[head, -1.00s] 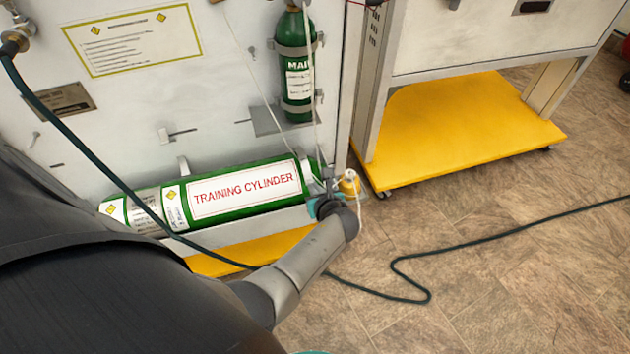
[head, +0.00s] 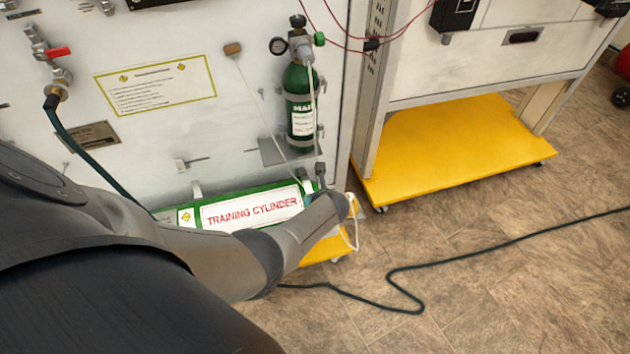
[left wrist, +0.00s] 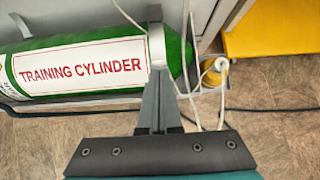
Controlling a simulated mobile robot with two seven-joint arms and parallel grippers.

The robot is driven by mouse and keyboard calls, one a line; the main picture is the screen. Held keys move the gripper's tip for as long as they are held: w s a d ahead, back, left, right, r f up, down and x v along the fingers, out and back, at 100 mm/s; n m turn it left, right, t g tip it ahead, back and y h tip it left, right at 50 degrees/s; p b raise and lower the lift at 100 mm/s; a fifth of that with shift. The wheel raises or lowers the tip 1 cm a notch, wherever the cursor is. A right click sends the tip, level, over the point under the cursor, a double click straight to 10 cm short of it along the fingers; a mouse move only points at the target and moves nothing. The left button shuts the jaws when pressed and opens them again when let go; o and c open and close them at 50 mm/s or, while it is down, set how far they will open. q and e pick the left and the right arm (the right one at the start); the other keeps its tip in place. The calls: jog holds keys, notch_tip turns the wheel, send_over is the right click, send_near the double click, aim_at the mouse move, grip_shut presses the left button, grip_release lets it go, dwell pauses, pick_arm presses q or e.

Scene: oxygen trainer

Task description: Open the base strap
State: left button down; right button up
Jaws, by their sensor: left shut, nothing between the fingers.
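The green training cylinder (head: 250,211) with its white label lies on its side at the foot of the white panel. It also fills the upper left of the left wrist view (left wrist: 90,40). A pale grey strap (left wrist: 157,46) wraps around its right end, with a dark piece at its top. My left gripper (left wrist: 158,78) is shut and empty, its fingertips at the strap's lower edge; I cannot tell whether they touch it. In the head view my own forearm hides most of this gripper and the cylinder's lower right end. My right gripper is not in view.
An upright green cylinder (head: 300,100) with a gauge hangs on the panel above. A thin pale line runs down near the strap. A yellow-topped fitting (left wrist: 215,72) is right of the cylinder end. A yellow cart shelf (head: 450,150) stands right. A dark hose (head: 480,242) crosses the floor.

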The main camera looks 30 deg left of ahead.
pick_arm(q)
jog(key=shift+g+h, duration=0.7)
jog(key=r+p, duration=0.1)
jog(key=w+a+r+p, duration=0.2)
jog(key=r, duration=0.1)
jog(key=shift+a, duration=0.2)
jog(key=shift+w+a+r+p, duration=0.35)
jog(key=shift+w+a+r, duration=0.1)
jog(key=shift+a+r, duration=0.2)
jog(key=shift+d, duration=0.1)
